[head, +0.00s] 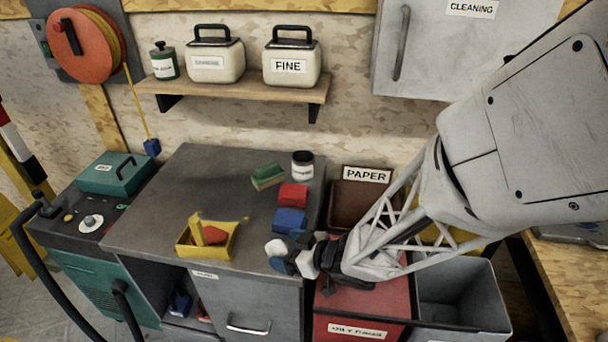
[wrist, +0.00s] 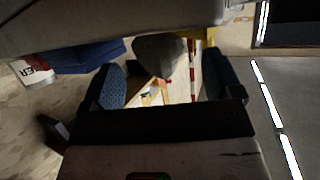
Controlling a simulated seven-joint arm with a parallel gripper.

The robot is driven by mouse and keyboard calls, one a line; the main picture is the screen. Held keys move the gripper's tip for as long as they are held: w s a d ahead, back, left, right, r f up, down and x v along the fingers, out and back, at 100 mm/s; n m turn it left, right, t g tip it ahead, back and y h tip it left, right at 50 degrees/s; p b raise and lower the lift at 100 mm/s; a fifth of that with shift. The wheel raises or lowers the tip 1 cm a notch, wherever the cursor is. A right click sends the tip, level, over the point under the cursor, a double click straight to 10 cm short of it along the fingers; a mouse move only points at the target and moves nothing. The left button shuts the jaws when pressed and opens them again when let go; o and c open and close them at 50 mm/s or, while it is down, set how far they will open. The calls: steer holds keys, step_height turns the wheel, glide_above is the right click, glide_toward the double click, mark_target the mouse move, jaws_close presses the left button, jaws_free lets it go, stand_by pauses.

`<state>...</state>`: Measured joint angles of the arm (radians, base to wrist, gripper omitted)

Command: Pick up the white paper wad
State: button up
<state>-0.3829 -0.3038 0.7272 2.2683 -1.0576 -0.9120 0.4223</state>
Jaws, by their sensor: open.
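A pale rounded lump that looks like the white paper wad (head: 275,247) shows near the right front edge of the grey worktop, at the tip of my gripper (head: 291,262). In the wrist view a shaded grey lump (wrist: 158,55), probably the same wad, appears between and beyond the fingers. My gripper (wrist: 168,88) is open there, with a blue-padded finger on each side and a gap around the lump. I cannot tell whether either finger touches it. Part of the lump is hidden by my gripper in the head view.
A red bin (head: 385,300) and a grey bin (head: 460,290) stand below my arm.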

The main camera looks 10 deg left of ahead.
mark_target(276, 243)
steer(key=shift+x, duration=1.8)
steer(key=c, duration=1)
steer(key=shift+r, duration=0.7)
step_height(276, 243, up, 2)
steer(key=shift+r, duration=0.1)
steer(key=s+d, duration=0.3)
steer(key=s, duration=0.1)
steer(key=s+d+r, duration=0.1)
steer(key=s+d, duration=0.2)
steer(key=s, duration=0.1)
steer(key=s+d, duration=0.3)
steer(key=s, duration=0.2)
steer(key=shift+d+r, duration=0.2)
